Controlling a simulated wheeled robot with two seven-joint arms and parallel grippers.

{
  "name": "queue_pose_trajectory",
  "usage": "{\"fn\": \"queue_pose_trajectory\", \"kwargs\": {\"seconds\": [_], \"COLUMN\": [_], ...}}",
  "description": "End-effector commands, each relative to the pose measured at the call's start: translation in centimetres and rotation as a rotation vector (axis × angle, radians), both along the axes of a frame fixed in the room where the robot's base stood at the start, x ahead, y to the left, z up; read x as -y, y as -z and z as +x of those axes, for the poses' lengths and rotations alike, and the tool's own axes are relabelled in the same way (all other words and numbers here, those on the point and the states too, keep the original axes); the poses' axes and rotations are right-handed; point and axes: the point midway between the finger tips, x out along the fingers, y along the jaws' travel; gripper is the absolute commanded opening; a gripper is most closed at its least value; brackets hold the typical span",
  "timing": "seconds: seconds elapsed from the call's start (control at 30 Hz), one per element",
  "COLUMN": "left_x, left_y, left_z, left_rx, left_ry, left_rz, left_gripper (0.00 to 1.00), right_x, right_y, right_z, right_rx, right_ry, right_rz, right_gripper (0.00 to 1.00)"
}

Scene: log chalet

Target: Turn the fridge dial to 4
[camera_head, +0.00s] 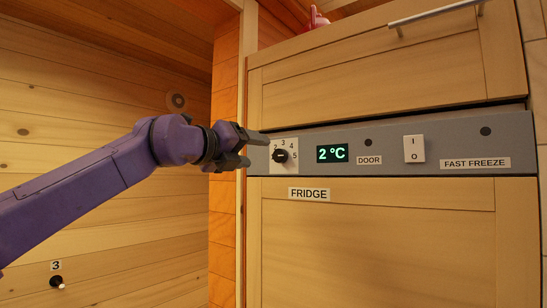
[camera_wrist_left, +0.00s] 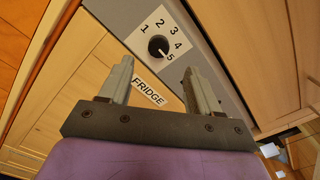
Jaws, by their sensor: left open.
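The fridge dial (camera_head: 281,156) is a small black knob on a white number plate at the left of the grey control panel. It also shows in the left wrist view (camera_wrist_left: 158,46), with numbers 1 to 5 around it. Its white pointer mark appears to point toward 5. My left gripper (camera_head: 258,150) is open and empty, its fingers pointing at the panel just left of the dial in the head view. In the wrist view the dial lies beyond and between the spread fingertips (camera_wrist_left: 158,66); I see no contact. My right gripper is out of view.
The grey panel (camera_head: 385,143) also carries a green 2 °C display (camera_head: 332,153), a white I/O switch (camera_head: 414,149) and FAST FREEZE and DOOR labels. A wooden FRIDGE door (camera_head: 370,250) is below, and a handled front (camera_head: 400,75) above. Another knob (camera_head: 57,282) marked 3 is on the left wall.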

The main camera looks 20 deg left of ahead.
Motion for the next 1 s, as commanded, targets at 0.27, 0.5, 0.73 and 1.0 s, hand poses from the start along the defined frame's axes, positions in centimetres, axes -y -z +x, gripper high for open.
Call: {"fn": "queue_pose_trajectory", "kwargs": {"seconds": [0.27,0.5,0.73,1.0], "left_x": [2.2,3.0,3.0,3.0], "left_y": [-0.4,0.0,0.2,0.2], "left_z": [5.9,8.0,8.1,8.1], "left_rx": [-0.005,-0.003,-0.003,-0.003], "left_ry": [-0.002,-0.001,-0.001,-0.002], "left_rz": [0.006,0.007,0.007,0.007], "left_gripper": [0.63,0.63,0.59,0.07], "right_x": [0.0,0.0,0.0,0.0], "right_y": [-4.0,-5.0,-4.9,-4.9], "right_z": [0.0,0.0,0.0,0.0], "right_rx": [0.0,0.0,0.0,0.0], "right_ry": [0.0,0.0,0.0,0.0], "right_rz": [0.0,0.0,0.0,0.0], "right_gripper": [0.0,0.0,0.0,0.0]}}
